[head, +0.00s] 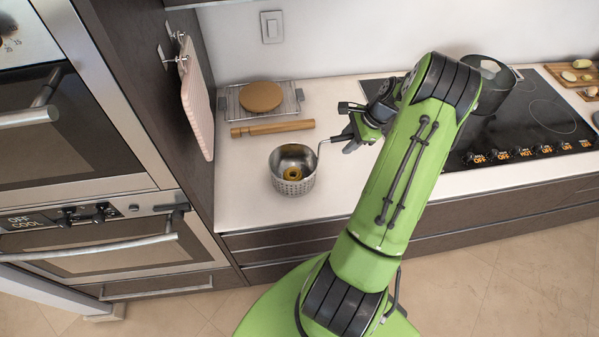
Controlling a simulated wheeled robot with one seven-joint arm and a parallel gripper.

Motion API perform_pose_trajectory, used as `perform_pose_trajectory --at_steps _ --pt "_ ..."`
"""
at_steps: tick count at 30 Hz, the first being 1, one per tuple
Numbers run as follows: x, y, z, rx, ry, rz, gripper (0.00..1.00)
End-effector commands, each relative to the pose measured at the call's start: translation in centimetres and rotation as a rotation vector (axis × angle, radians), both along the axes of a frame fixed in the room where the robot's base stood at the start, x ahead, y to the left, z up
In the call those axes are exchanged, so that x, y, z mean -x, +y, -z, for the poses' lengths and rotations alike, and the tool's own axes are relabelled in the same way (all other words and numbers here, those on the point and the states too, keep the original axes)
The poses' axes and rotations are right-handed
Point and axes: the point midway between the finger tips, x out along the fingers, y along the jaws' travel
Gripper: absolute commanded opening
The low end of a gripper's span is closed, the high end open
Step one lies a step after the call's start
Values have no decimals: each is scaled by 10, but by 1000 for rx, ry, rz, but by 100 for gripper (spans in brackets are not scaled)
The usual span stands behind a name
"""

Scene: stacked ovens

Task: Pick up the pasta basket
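The pasta basket (293,184) is a perforated metal pot standing upright on the white counter. Something yellow-brown lies inside it. Its thin handle rises from the right side of the rim and bends to the right. My gripper (348,141) is just to the right of the basket, around the end of the handle. The fingers are small and partly covered by my arm. I cannot tell whether they touch the handle or are closed on it.
A rolling pin (272,128) and a wire rack (232,104) with a round brown board (260,97) lie behind the basket. A pot (492,85) stands on the black cooktop (540,125) at right. Stacked ovens (95,240) are at left. Counter left of the basket is clear.

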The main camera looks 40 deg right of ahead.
Motion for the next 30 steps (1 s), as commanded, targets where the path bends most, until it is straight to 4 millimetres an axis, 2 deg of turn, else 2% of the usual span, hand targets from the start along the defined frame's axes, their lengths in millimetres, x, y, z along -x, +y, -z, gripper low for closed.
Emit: perform_pose_trajectory --at_steps 1,6,20,23,30 --pt "0 0 0 0 0 0 27" --pt "0 0 0 0 0 0 1" --pt "0 0 -4 1 -2 -1 0" --pt "0 -1 -23 5 -4 0 0" --pt "0 -1 -85 4 -3 -1 0"
